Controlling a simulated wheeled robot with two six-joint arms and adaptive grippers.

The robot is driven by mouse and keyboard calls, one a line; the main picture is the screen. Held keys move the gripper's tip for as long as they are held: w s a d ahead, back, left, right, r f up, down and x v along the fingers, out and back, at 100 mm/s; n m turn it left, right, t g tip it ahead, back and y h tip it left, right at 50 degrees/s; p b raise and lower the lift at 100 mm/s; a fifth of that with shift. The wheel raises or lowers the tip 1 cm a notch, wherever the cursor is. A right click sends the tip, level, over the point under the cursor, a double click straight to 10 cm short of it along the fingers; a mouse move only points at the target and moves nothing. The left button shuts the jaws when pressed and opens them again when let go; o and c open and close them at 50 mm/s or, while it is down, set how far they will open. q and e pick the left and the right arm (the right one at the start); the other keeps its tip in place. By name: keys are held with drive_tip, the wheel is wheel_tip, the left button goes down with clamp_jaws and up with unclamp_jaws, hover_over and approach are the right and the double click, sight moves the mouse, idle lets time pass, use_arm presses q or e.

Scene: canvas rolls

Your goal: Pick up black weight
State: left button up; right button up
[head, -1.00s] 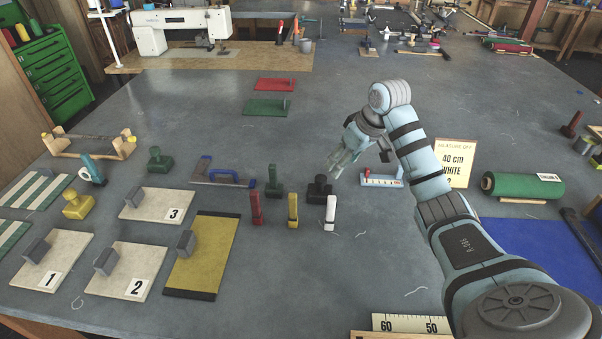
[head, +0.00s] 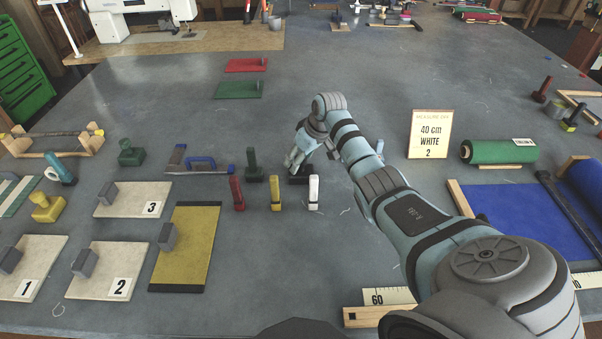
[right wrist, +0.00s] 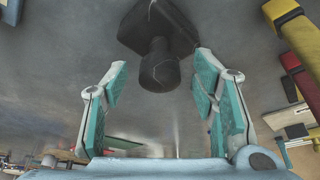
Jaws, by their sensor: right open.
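The black weight (head: 299,181) stands on the grey table behind the white and yellow upright pieces. In the head view it is mostly hidden by my right gripper (head: 296,162), which is at its upper part. In the right wrist view the black weight (right wrist: 157,28) shows a wide block base and a round knob pointing toward me. My right gripper (right wrist: 160,62) is open, with one finger on each side of the knob and visible gaps. My left gripper is not in view.
Red (head: 237,193), yellow (head: 275,193) and white (head: 314,192) upright pieces stand just in front. A blue-handled tool (head: 200,164) lies farther left.

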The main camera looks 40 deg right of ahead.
drive_tip(key=shift+w+f, duration=0.1)
drive_tip(key=shift+f, duration=0.15)
drive_tip(key=c, duration=1.1)
drive_tip(key=shift+r, duration=0.1)
drive_tip(key=shift+c, duration=0.8)
